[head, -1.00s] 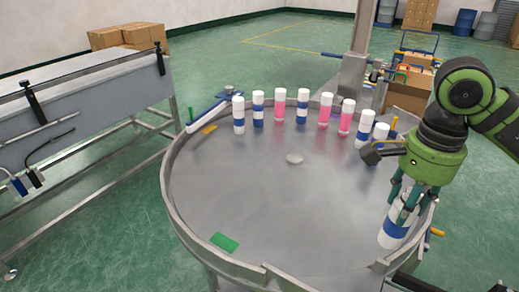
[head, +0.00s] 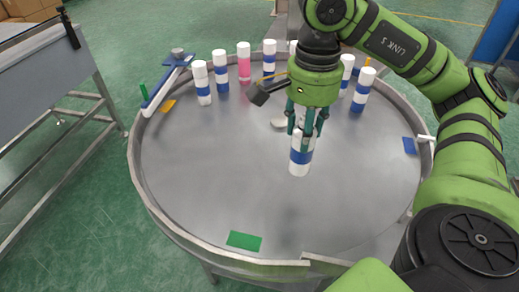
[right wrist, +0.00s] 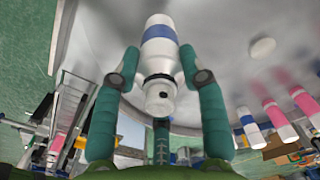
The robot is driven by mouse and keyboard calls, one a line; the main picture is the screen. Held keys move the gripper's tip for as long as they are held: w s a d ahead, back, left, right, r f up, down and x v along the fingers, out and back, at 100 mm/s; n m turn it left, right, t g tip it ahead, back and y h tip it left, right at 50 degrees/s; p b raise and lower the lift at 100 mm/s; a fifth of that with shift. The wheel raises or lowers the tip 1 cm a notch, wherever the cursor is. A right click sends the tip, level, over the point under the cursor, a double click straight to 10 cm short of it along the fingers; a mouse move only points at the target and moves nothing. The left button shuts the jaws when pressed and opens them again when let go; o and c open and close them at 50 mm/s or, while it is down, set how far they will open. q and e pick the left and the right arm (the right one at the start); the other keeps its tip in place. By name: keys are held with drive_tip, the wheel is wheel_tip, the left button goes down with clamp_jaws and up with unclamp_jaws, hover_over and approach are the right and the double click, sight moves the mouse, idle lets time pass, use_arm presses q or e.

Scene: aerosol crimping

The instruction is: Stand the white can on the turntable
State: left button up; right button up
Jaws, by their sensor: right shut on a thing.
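The white can with a blue band (head: 300,158) is upright over the middle of the round grey turntable (head: 215,180). My right gripper (head: 305,128) points down and is shut around the can's upper part. My left gripper is not in view.
Several white-and-blue cans (head: 203,84) and a pink can (head: 244,62) stand along the turntable's back edge. A small pale disc (head: 278,123) is behind the held can. A green patch (head: 244,241) marks the front, a blue one (head: 410,146) the right. The front left is clear.

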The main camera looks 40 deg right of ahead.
drive_tip(key=w+a+f+p, duration=0.2)
drive_tip(key=w+a+f, duration=0.2)
drive_tip(key=a+f, duration=0.3)
wheel_tip(320, 180, down, 2)
drive_tip(key=shift+w+a+f, duration=0.1)
drive_tip(key=shift+w+a, duration=0.05)
drive_tip(key=shift+w, duration=0.15)
drive_tip(key=shift+f, duration=0.1)
drive_tip(key=o, duration=0.8)
drive_tip(key=shift+c, duration=0.2)
drive_tip(key=o, duration=0.4)
